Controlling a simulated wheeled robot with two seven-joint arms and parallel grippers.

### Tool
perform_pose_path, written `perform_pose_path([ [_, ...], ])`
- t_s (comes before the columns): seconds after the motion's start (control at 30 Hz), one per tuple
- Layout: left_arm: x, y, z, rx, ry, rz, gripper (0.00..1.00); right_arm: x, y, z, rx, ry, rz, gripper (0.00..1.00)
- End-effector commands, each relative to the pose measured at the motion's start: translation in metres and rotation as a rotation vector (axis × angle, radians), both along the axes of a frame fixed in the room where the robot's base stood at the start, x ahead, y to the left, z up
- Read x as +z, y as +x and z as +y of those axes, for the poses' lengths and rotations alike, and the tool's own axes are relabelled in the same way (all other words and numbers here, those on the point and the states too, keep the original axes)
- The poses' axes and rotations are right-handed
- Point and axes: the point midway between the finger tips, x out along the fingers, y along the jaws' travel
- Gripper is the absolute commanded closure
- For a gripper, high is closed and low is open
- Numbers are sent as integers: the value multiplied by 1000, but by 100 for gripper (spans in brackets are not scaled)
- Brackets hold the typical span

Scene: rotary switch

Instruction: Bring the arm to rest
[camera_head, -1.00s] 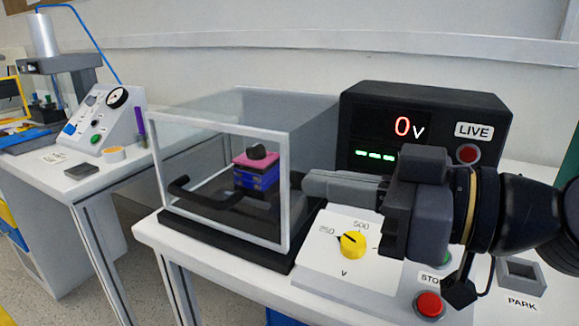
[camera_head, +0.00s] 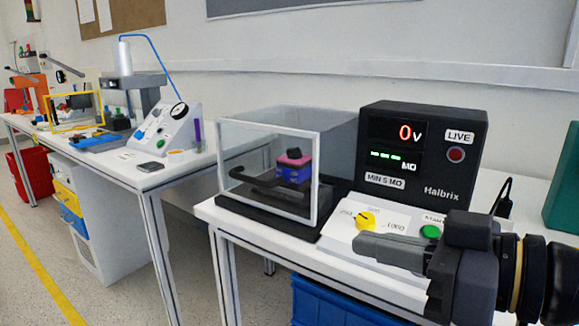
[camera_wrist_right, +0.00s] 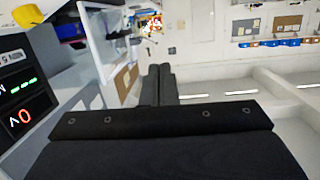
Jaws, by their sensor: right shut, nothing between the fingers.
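My right gripper (camera_head: 360,246) comes in from the lower right in the head view. Its fingers are shut with nothing between them, and they lie in front of the white control panel. The yellow rotary knob (camera_head: 366,220) is just above the fingertips, apart from them as far as I can tell. In the right wrist view the closed fingers (camera_wrist_right: 160,72) point away over open room, and the yellow knob (camera_wrist_right: 27,15) shows at the upper left. My left gripper is not in view.
A clear-walled box (camera_head: 262,165) with a dark handle stands left of the panel. The black Halbrix meter (camera_head: 440,150) reads 0 V behind it. A green button (camera_head: 430,232) is close to my right gripper. A blue bin (camera_head: 335,303) is under the bench.

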Motion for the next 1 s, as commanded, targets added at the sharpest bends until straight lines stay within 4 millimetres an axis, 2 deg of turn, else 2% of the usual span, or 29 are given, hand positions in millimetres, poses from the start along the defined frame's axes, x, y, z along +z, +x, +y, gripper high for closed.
perform_pose_path([
  [0.17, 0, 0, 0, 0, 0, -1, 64, -36, 4, -12, -60, -24, 105, 100],
  [0.27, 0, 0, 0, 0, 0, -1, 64, -64, 6, -22, -110, -40, 191, 100],
  [0.47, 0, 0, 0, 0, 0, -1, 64, -135, 2, -48, -246, -73, 407, 100],
  [0.6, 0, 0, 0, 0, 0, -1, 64, -193, -10, -69, -369, -91, 588, 100],
  [0.8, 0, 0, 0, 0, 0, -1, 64, -267, -39, -96, -546, -103, 824, 100],
  [0.97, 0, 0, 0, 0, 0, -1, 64, -313, -66, -110, -676, -108, 982, 100],
  [1.0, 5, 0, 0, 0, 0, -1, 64, -316, -71, -113, -701, -109, 1009, 100],
])
